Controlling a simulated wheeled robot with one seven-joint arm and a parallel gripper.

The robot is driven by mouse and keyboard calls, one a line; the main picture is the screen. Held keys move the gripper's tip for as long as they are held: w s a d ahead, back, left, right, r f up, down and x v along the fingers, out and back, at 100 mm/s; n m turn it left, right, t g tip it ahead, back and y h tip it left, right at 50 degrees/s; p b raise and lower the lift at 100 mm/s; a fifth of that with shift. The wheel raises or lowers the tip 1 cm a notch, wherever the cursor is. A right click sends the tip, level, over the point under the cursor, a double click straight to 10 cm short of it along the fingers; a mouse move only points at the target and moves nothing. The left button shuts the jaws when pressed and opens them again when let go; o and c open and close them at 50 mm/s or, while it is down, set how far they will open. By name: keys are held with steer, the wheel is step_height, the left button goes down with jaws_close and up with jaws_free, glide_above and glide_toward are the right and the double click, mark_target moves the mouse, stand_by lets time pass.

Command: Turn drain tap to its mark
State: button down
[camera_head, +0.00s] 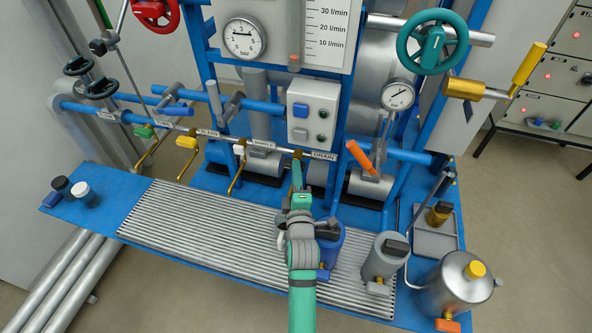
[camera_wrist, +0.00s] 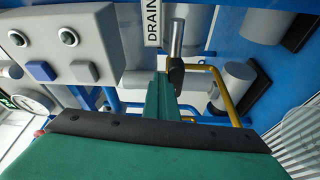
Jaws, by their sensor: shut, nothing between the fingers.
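The drain tap sits on the pipe at the DRAIN label (camera_head: 323,155), which also shows at the top of the wrist view (camera_wrist: 152,22). In the wrist view the tap shows as a grey cylinder (camera_wrist: 177,40) with a dark part below it and a bent brass spout (camera_wrist: 222,90) beside it. My gripper (camera_head: 297,166) is shut and empty, with its green fingers upright just below the tap. In the wrist view the fingertips (camera_wrist: 161,82) are close beside the dark part; I cannot tell whether they touch. The tap's lever and its mark cannot be made out.
A white-handled tap (camera_head: 239,150) and a yellow-handled tap (camera_head: 186,142) are along the pipe to the left. A grey switch box (camera_head: 312,115) is above, an orange lever (camera_head: 361,156) to the right. A blue container (camera_head: 328,243) and grey can (camera_head: 384,258) stand on the ribbed tray.

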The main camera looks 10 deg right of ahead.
steer(key=s+a, duration=0.3)
steer(key=s, duration=0.5)
steer(key=shift+s+a+r, duration=0.35)
steer(key=shift+s, duration=0.05)
steer(key=s+a+f+m+g, duration=0.1)
steer(key=s+f+m, duration=0.35)
steer(key=s, duration=0.45)
steer(key=s+a+f+m+g, duration=0.1)
steer(key=s+f+m, duration=0.3)
steer(key=s, duration=0.6)
steer(key=s+a+m+g+y, duration=0.1)
steer(key=s+m, duration=0.6)
steer(key=s, duration=1)
steer(key=shift+s+r, duration=0.15)
steer(key=shift+s, duration=0.1)
